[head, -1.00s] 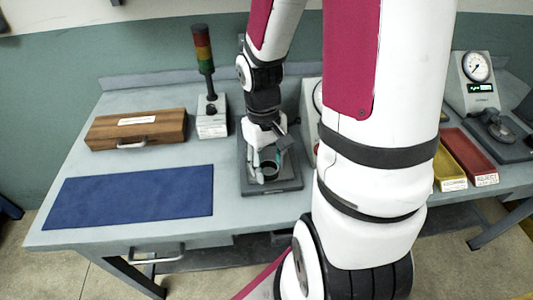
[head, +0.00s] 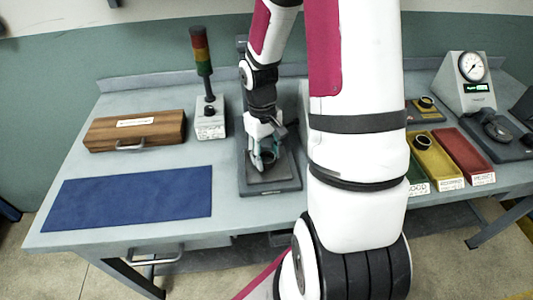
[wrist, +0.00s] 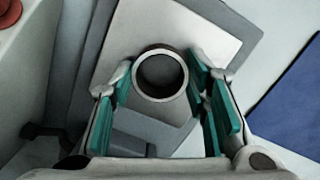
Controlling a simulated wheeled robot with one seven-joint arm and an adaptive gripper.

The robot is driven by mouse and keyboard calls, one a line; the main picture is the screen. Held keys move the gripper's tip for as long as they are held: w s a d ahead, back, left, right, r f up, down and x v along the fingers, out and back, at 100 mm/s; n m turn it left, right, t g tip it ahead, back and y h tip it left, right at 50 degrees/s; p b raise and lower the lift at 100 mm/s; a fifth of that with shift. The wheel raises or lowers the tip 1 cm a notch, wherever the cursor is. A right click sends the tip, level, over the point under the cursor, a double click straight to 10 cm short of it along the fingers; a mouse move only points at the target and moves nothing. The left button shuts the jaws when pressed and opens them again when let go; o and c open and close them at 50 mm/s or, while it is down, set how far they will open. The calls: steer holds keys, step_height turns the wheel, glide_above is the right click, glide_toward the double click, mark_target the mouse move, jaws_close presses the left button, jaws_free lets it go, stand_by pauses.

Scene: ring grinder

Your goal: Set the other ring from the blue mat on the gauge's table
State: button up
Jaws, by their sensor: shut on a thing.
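My gripper (head: 265,154) is shut on a steel ring (wrist: 160,97), with a teal finger pad on each side of it in the wrist view. In the head view the ring (head: 268,157) is partly hidden by the fingers. It is over a pale metal plate (wrist: 180,35) on a dark grey base (head: 290,186). I cannot tell whether the ring touches the plate. The blue mat (head: 130,200) lies at the left of the bench and is bare. A dial gauge (head: 472,72) with a lit display stands at the far right.
A wooden box (head: 135,130) and a signal lamp (head: 204,60) stand behind the mat. Green (head: 417,165), yellow (head: 440,165) and red (head: 466,150) bins stand at the right; a dark ring (head: 422,141) is at the yellow one. My arm hides the bench middle.

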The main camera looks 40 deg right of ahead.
steer(key=shift+f, duration=0.15)
steer(key=o, duration=1.2)
step_height(320, 180, up, 11)
steer(key=w, duration=0.1)
steer(key=shift+s+a+r+n+t, duration=0.25)
steer(key=shift+s+a+r+t, duration=0.85)
steer(key=shift+s+a+r, duration=1.25)
steer(key=shift+s+a+r+n+t, duration=0.2)
steer(key=shift+s+a+r+t, duration=1.2)
steer(key=shift+a+r, duration=1.7)
steer(key=shift+s+a+r+n+t, duration=0.25)
steer(key=shift+s+a+r+t, duration=0.55)
steer(key=shift+s+a+r, duration=1.7)
steer(key=shift+w+r, duration=0.3)
steer(key=shift+r, duration=0.05)
